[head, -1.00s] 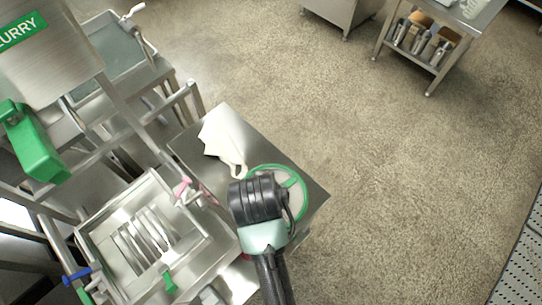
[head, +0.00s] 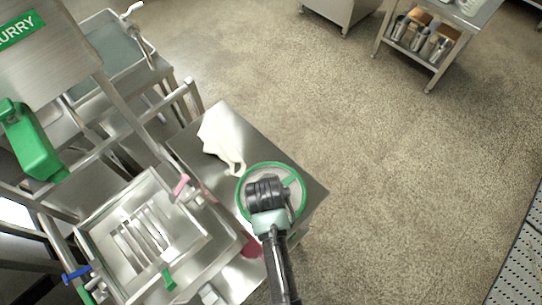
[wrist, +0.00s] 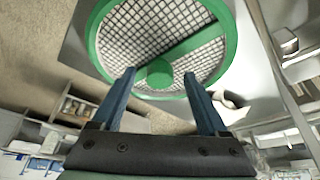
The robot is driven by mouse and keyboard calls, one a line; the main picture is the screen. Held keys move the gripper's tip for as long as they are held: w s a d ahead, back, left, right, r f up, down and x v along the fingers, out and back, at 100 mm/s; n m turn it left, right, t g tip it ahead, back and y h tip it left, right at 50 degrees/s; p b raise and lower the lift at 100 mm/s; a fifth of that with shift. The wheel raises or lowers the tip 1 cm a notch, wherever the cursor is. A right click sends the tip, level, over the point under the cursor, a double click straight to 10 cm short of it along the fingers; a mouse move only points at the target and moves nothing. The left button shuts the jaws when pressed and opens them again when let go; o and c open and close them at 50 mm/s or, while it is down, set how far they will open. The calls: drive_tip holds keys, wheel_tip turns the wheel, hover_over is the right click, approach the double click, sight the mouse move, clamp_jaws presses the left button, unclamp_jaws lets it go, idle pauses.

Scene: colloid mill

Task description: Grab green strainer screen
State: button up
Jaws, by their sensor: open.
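The green strainer screen (head: 294,184) is a round green ring with wire mesh and a green crossbar. It lies on the steel table (head: 312,200) in the head view, partly hidden under my arm's end. In the wrist view the strainer screen (wrist: 160,72) fills the upper middle, with a green round hub on its crossbar. My gripper (wrist: 160,80) has two blue fingers spread apart, pointing toward the near rim of the screen. Nothing shows held between them. In the head view the fingers are hidden beneath my wrist.
A white cloth (head: 222,134) lies on the table just behind the screen. A green container (head: 30,140) is at far left. Open floor lies to the right.

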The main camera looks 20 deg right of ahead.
clamp_jaws()
idle(0.3)
